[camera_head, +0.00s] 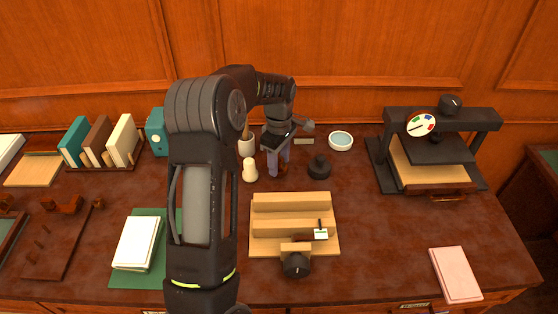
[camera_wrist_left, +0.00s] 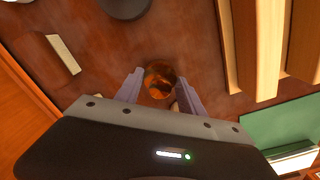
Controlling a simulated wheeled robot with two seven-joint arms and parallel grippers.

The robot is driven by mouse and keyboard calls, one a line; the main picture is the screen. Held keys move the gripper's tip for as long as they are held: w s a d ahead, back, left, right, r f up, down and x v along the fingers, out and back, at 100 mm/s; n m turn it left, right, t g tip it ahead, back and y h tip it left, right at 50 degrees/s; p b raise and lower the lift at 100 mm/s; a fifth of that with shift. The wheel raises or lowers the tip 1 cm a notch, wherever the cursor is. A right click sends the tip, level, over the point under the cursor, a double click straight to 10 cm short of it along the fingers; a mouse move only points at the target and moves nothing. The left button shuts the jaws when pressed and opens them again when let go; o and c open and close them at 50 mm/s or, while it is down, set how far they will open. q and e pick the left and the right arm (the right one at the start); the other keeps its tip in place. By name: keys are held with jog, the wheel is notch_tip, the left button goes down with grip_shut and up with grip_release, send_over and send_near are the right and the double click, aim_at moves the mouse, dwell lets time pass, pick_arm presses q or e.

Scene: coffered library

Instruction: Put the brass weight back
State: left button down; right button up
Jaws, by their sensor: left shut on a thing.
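The brass weight (camera_wrist_left: 158,78) is a small, shiny orange-brown piece between the two fingers of my left gripper (camera_wrist_left: 160,92) in the left wrist view. In the head view my left gripper (camera_head: 278,166) points down at the table behind the stepped wooden block, and a bit of the brass weight (camera_head: 284,169) shows beside its fingers. The gripper is shut on the weight. The weight is at or just above the tabletop; I cannot tell whether it touches. My right gripper is not in view.
A pale wooden pawn-shaped piece (camera_head: 250,170) stands close left of the gripper, a black round piece (camera_head: 319,168) to its right. The stepped wooden block (camera_head: 292,202) lies in front. A white bowl (camera_head: 341,140) and black press (camera_head: 437,150) stand right. The table's right front is mostly clear.

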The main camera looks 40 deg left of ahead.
aim_at(279, 158)
pick_arm(q)
jog(key=shift+f, duration=0.1)
jog(key=c, duration=0.7)
grip_release()
notch_tip(279, 158, up, 12)
jog(key=b, duration=0.1)
dwell(0.3)
